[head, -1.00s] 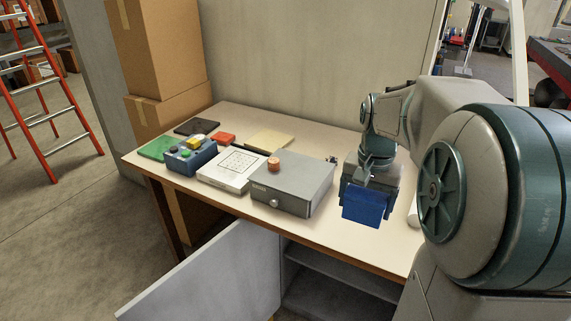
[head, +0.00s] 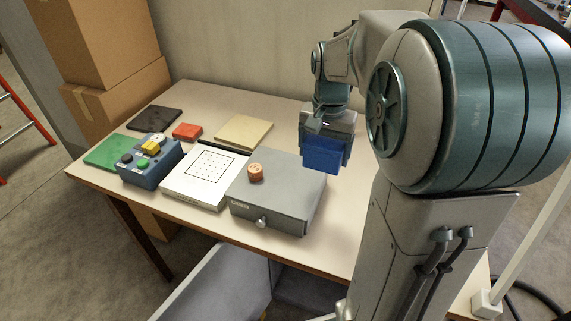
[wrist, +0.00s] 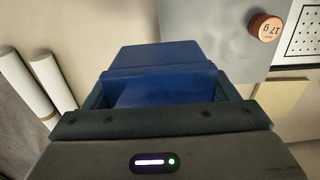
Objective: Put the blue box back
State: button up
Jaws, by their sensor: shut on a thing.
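The blue box (head: 322,157) is held in my gripper (head: 328,125), over the tabletop near the right rear side of the grey drawer unit. In the wrist view the blue box (wrist: 160,75) sits between the two dark fingers of my gripper (wrist: 165,95), which is shut on it. Its lower part is hidden by the gripper body in the wrist view. The gap between the box and the tabletop (head: 345,215) is hard to judge.
The grey drawer unit (head: 285,190) bears a small orange-brown cylinder (head: 255,172). Left of it lie a white grid board (head: 205,180), a blue button box (head: 150,165), and green (head: 105,152), black (head: 153,118), red (head: 187,131) and cream (head: 243,131) flat pieces. White rolls (wrist: 48,78) lie left in the wrist view.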

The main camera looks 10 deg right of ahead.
jog(key=w+a+f, duration=0.1)
jog(key=a, duration=0.1)
jog(key=w+a+f+p, duration=0.1)
jog(key=w+a+f, duration=0.3)
jog(key=shift+w+a+p, duration=0.1)
jog(key=shift+a+p, duration=0.15)
jog(key=shift+p, duration=0.05)
jog(key=shift+f+p, duration=0.4)
jog(key=shift+f, duration=1.55)
jog(key=shift+f, duration=0.15)
jog(key=o, duration=1.3)
